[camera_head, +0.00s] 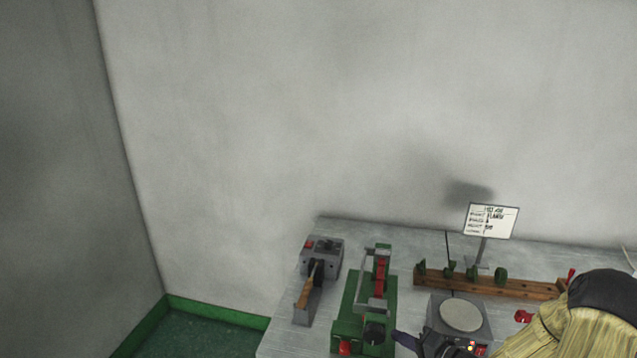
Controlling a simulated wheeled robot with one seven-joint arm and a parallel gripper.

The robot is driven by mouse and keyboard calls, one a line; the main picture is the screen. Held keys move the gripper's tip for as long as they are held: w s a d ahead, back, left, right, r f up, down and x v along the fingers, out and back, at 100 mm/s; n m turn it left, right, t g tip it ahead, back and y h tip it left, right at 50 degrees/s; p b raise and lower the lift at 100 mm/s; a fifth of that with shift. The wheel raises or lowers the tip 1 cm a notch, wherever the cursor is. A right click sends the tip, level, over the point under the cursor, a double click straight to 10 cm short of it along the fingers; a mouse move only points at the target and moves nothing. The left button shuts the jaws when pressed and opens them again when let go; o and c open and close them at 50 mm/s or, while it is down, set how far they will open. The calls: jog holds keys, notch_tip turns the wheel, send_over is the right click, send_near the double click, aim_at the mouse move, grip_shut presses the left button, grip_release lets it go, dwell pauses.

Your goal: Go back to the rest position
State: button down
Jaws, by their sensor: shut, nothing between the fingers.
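My arm, in a yellowish sleeve with a black cap, comes in at the lower right of the head view. My gripper (405,340) shows as a dark purplish tip at the bottom edge, pointing left. It is shut and empty, and most of it is cut off or hidden. It appears in front of a grey box with a round pale plate (461,314) and to the right of a green press-like device (361,311). I cannot tell whether it touches either.
A grey bench (285,325) stands against the wall. It holds a grey machine with a wooden handle (322,258), a wooden rail with green parts (505,286) and a white sign on a stand (491,220). Green floor (200,335) is clear at left.

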jog(key=h, duration=0.1)
jog(key=n+h, duration=0.1)
jog(key=g, duration=0.1)
jog(key=shift+w+a+r+n+h, duration=0.15)
jog(key=shift+w+a+n+h, duration=0.15)
jog(key=shift+h, duration=0.1)
jog(key=shift+s+r+n+g+h+p, duration=0.1)
jog(key=shift+r+n+g+h+p, duration=0.2)
jog(key=shift+h, duration=0.3)
jog(key=shift+s+r+n+g+h+p, duration=0.1)
jog(key=shift+r+n+g+h+p, duration=0.1)
jog(key=shift+n+g+h, duration=0.3)
jog(key=s+a+r+n+g+h+p, duration=0.1)
jog(key=s+a+r+n+g+h, duration=0.1)
jog(key=s+r, duration=0.4)
jog(key=s+a+r+n+g+h+p, duration=0.1)
jog(key=s+r, duration=0.5)
jog(key=s, duration=0.6)
jog(key=a+n+g+h, duration=0.1)
jog(key=a+g+h, duration=0.1)
jog(key=a+g, duration=0.1)
jog(key=shift+s, duration=0.2)
jog(key=shift+r, duration=0.1)
